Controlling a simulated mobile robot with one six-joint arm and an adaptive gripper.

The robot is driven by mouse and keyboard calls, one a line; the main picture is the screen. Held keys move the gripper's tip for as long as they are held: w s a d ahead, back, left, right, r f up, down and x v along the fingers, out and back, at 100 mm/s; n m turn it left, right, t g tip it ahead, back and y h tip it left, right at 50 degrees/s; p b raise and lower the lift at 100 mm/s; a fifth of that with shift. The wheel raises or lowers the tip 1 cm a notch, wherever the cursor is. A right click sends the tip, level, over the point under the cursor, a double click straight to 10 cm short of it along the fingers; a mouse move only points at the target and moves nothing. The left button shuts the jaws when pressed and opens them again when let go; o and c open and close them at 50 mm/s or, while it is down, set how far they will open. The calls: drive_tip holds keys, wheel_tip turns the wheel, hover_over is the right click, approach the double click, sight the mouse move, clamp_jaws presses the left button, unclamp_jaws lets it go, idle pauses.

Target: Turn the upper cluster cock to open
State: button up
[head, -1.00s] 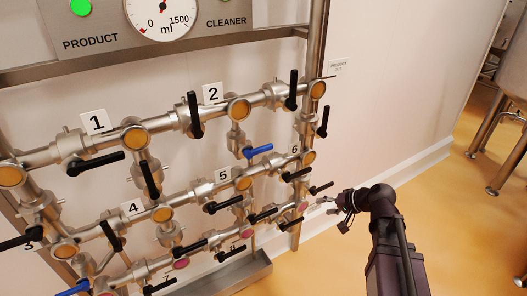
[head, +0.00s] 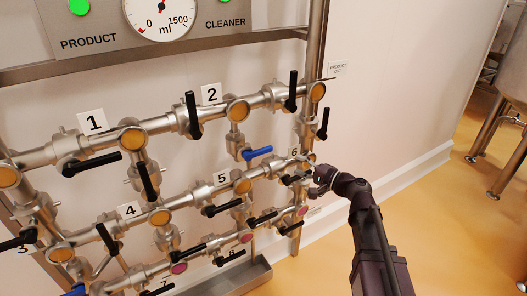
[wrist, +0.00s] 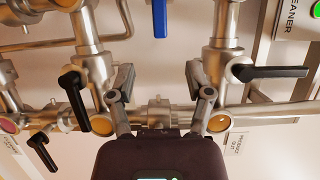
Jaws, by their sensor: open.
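A pipe manifold (head: 62,152) carries several cocks with black levers and a few with blue levers. I cannot tell which one is the upper cluster cock. My gripper (head: 310,180) is at the right end of the manifold, close to the cocks by plate 6 (head: 294,153). In the wrist view my gripper (wrist: 160,85) has its two fingers spread apart with no lever between them. A blue lever (wrist: 159,18) hangs beyond the fingertips. Black levers stand left (wrist: 75,92) and right (wrist: 268,72) of the fingers. The blue lever (head: 257,152) also shows in the head view.
A steel frame post (head: 315,50) stands at the right end of the pipes. A tray (head: 240,278) lies below. A gauge panel (head: 110,25) is above. The floor to the right (head: 445,230) is clear up to a steel tank's legs (head: 490,125).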

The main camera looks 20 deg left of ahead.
sight(267, 152)
drive_tip(key=shift+a, duration=0.15)
drive_tip(key=x, duration=1.3)
drive_tip(key=shift+w+a, duration=0.1)
drive_tip(key=shift+a, duration=0.15)
drive_tip(key=shift+c, duration=0.2)
clamp_jaws()
